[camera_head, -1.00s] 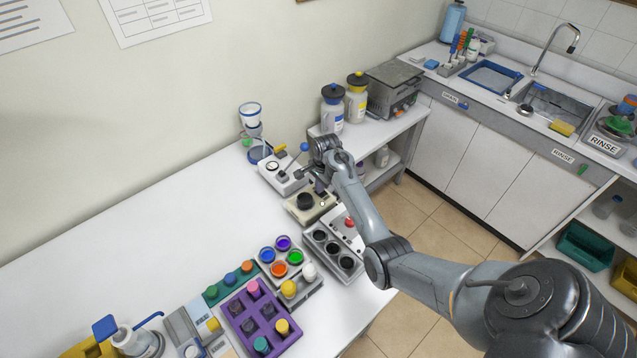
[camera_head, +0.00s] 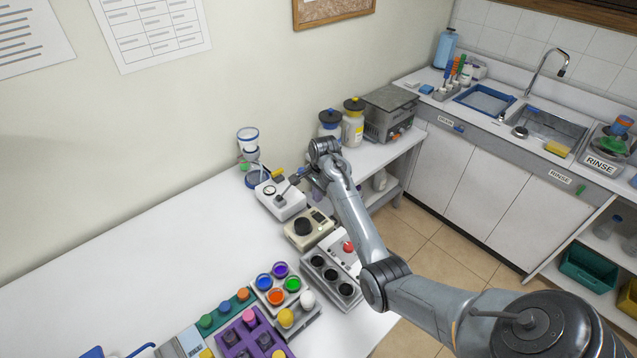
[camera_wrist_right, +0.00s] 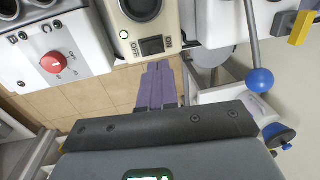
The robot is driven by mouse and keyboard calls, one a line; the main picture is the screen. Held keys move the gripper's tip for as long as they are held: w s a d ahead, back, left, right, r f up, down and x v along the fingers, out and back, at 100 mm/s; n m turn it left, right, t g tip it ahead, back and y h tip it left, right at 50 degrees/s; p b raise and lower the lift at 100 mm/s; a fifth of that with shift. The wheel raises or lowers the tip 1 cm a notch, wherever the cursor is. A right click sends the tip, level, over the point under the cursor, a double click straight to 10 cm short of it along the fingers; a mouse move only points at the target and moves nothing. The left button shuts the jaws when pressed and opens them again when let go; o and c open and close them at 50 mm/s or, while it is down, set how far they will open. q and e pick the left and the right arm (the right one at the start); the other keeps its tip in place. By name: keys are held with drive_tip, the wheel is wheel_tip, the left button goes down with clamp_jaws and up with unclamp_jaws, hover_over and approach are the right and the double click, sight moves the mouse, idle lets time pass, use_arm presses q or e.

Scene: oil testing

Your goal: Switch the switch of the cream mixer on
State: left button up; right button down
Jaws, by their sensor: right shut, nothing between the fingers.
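The cream mixer (camera_head: 291,236) is a beige box with a black round top part, on the front right of the white table. In the right wrist view its body (camera_wrist_right: 125,32) is at the top, with a dark rocker switch (camera_wrist_right: 152,46) between ON and OFF labels. My right gripper (camera_wrist_right: 158,68) shows there as purple fingers, shut and empty, pointing toward the switch with a small gap visible in the picture. Which side of the switch is pressed is unclear. In the head view the right fingers are mostly hidden by my wrist, behind the mixer. My left gripper is not in view.
A white device (camera_head: 281,205) with a lever stands behind the mixer; the lever's blue ball (camera_wrist_right: 260,80) is close to my right gripper. A grey unit with a red knob (camera_wrist_right: 53,62) is on the mixer's other side. The left of the table (camera_head: 130,265) is clear.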

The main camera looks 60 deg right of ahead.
wheel_tip(320, 180, up, 6)
drive_tip(key=b, duration=0.1)
drive_tip(key=shift+w+r, duration=0.2)
idle(0.5)
